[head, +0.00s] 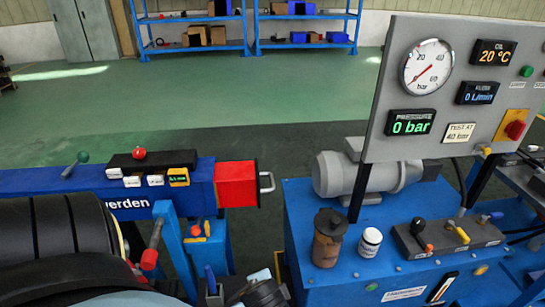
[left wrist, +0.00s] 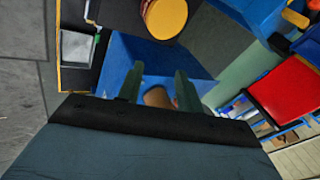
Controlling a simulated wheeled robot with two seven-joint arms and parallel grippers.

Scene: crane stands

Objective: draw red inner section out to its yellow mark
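The red inner section (head: 237,184) shows as a short red block at the right end of the blue boom (head: 90,200) in the head view. A metal loop handle (head: 267,182) sticks out of its end face. I see no yellow mark on the red part that shows. A red block, likely the same section, shows at the right of the left wrist view (left wrist: 290,95). My left gripper (left wrist: 158,88) is open there, its two dark green fingers apart, and appears clear of the red block. A brown thing shows between the fingers, seemingly beyond them. My right gripper is out of view.
A blue power unit (head: 300,240) stands at right with a brown bottle (head: 328,238), a white jar (head: 370,242), levers and a gauge panel (head: 450,90). Between boom end and unit is a gap of floor. Blue shelves (head: 250,30) stand far back.

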